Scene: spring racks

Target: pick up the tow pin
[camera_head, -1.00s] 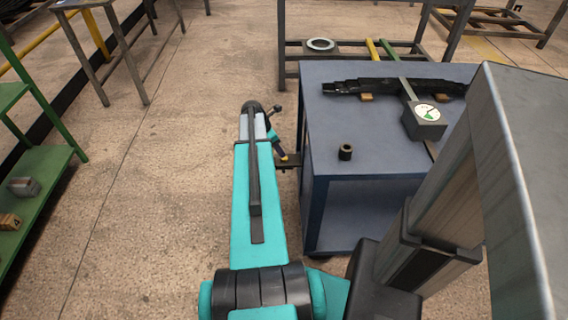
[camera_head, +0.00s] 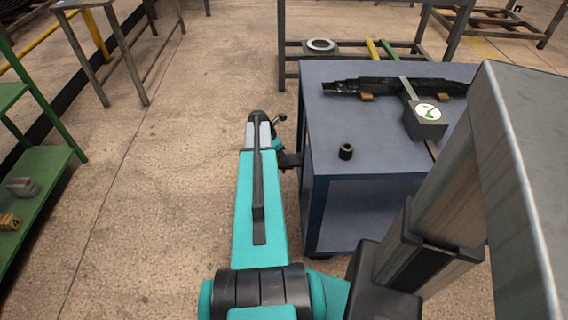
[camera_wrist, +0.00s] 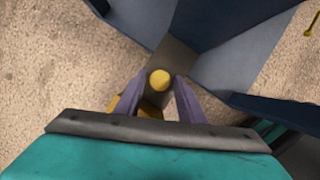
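The tow pin shows in the wrist view as a round yellow head (camera_wrist: 160,80), seen from above. It is over a brown bracket (camera_wrist: 175,60) that juts from the side of the blue cart (camera_wrist: 225,65). My gripper (camera_wrist: 161,82) has its two purple-grey fingers on either side of the yellow head, with narrow gaps visible, so it looks open around the pin. The pin's lower part is hidden. In the head view the bracket (camera_head: 291,160) sticks out left of the cart (camera_head: 380,155), beside my arm's end; I cannot make out the pin there.
A green shelf (camera_head: 40,180) stands at left. A metal rack (camera_head: 350,55) is behind the cart. The floor between is clear.

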